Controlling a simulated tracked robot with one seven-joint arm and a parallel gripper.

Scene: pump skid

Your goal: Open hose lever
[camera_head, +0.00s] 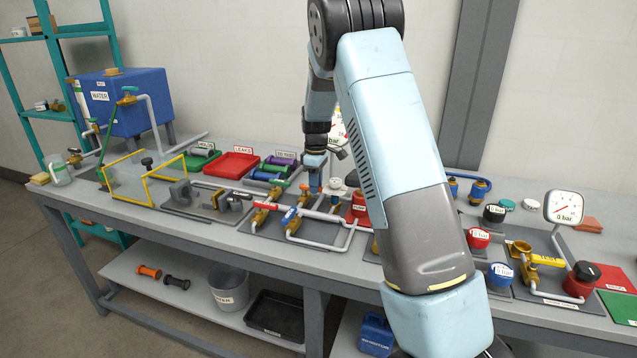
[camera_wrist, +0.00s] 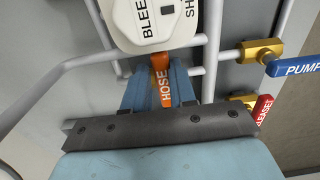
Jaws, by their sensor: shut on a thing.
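The orange hose lever (camera_wrist: 162,82), marked HOSE, lies between the two blue fingers of my gripper (camera_wrist: 160,92) in the wrist view. The fingers are shut on it, one on each side, and it points roughly along them. Its pivot end is hidden under or close to a white plate marked BLEED and SHUT (camera_wrist: 150,22). In the head view my gripper (camera_head: 315,180) reaches down among the pipes and valves at the middle of the bench, and the lever there is mostly hidden by it.
A blue PUMP lever (camera_wrist: 294,66) and a red lever (camera_wrist: 263,107) on brass valves sit to the right in the wrist view. Grey pipes run close around the fingers. A pressure gauge (camera_head: 564,208), red tray (camera_head: 232,163) and blue water tank (camera_head: 122,101) stand on the bench.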

